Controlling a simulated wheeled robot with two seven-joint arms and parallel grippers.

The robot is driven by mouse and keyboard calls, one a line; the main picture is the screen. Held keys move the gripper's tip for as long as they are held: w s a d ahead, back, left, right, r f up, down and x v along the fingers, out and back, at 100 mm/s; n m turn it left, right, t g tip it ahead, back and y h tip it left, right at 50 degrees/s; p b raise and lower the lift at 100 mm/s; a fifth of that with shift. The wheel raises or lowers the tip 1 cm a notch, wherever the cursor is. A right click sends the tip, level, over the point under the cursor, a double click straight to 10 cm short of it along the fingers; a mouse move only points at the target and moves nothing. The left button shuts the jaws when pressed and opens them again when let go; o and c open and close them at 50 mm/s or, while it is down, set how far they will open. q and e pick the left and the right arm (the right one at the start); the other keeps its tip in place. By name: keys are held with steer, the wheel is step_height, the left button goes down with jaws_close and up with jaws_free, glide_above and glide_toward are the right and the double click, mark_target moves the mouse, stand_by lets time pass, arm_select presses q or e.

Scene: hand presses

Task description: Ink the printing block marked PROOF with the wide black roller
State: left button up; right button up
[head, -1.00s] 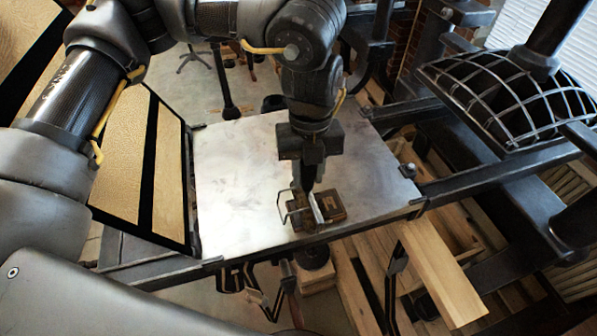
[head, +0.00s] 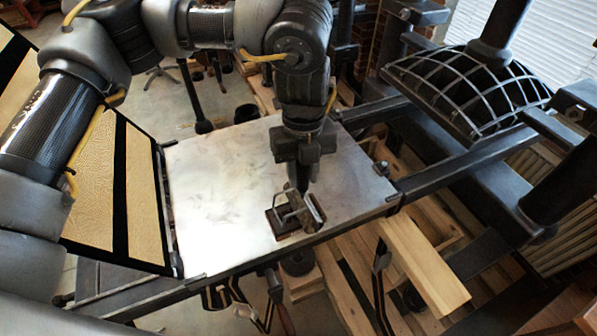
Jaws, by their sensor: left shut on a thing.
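My left gripper (head: 302,192) comes down over the front part of a bare metal press bed (head: 215,190). It is shut on a small tool with a bent wire frame (head: 314,212), which looks like the roller; the roll itself is mostly hidden and its width cannot be told. Under the tool, a small dark brown block (head: 284,226) lies on the bed near its front edge. The tool is over the block; whether they touch cannot be told. No lettering can be read on the block. My right gripper is not in view.
A hinged frame with tan panels (head: 97,190) stands along the bed's left edge. A dark ribbed press head (head: 470,90) is at the upper right. Wooden planks (head: 425,265) lie below the bed's right side. Most of the bed is clear.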

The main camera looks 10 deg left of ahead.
arm_select(q)
steer(key=shift+d, duration=0.1)
steer(key=shift+w+d+f, duration=0.1)
steer(key=shift+w+d, duration=0.35)
steer(key=shift+d, duration=0.25)
steer(key=shift+w+d, duration=0.45)
steer(key=shift+d, duration=0.2)
steer(key=shift+s+a, duration=0.45)
steer(key=shift+a, duration=0.3)
steer(key=shift+s+a, duration=0.45)
steer(key=shift+a, duration=0.25)
